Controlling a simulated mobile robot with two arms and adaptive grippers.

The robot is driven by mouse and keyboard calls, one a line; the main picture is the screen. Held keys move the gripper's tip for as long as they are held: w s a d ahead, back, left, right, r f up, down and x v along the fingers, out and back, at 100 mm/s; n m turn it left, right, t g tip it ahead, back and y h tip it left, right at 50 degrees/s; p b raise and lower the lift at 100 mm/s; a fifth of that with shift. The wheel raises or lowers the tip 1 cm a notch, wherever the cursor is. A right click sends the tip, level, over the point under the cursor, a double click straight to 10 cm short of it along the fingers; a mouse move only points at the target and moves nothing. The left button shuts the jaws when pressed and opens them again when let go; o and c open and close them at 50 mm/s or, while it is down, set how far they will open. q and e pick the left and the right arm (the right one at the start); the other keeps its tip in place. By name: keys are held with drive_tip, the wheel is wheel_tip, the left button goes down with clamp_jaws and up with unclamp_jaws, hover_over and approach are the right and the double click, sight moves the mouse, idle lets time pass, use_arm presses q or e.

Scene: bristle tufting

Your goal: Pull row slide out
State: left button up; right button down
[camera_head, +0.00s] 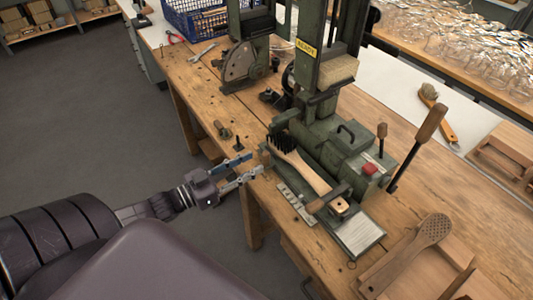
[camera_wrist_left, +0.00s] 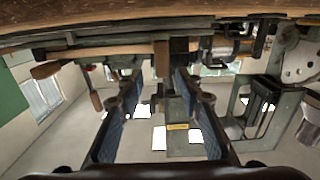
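The green tufting machine (camera_head: 345,150) stands on the wooden bench. A brush with a pale wooden handle (camera_head: 306,170) and black bristles (camera_head: 281,141) lies on its bed. A small wooden knob (camera_head: 264,154) sticks out at the bed's near left end; I cannot tell for sure that it belongs to the row slide. My left gripper (camera_head: 253,165) is open, its fingertips just short of this knob. My right gripper is not in view.
A small turned part (camera_head: 222,130) and a dark peg (camera_head: 239,144) lie on the bench (camera_head: 205,90) near my left gripper. A lever with a wooden handle (camera_head: 430,123) rises at the machine's right. Wooden trays (camera_head: 400,255) lie at front right. The floor left is clear.

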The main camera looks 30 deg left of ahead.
sight(262, 157)
use_arm(q)
drive_tip(key=x, duration=0.4)
drive_tip(key=shift+w+a, duration=0.1)
drive_tip(key=shift+w, duration=0.3)
drive_tip(key=shift+w+d+f, duration=0.1)
drive_tip(key=shift+w+d, duration=0.2)
drive_tip(key=shift+w, duration=0.3)
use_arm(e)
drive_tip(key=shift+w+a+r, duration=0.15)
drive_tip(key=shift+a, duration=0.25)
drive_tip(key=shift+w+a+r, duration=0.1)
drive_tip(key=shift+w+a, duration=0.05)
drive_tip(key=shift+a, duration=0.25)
use_arm(q)
clamp_jaws()
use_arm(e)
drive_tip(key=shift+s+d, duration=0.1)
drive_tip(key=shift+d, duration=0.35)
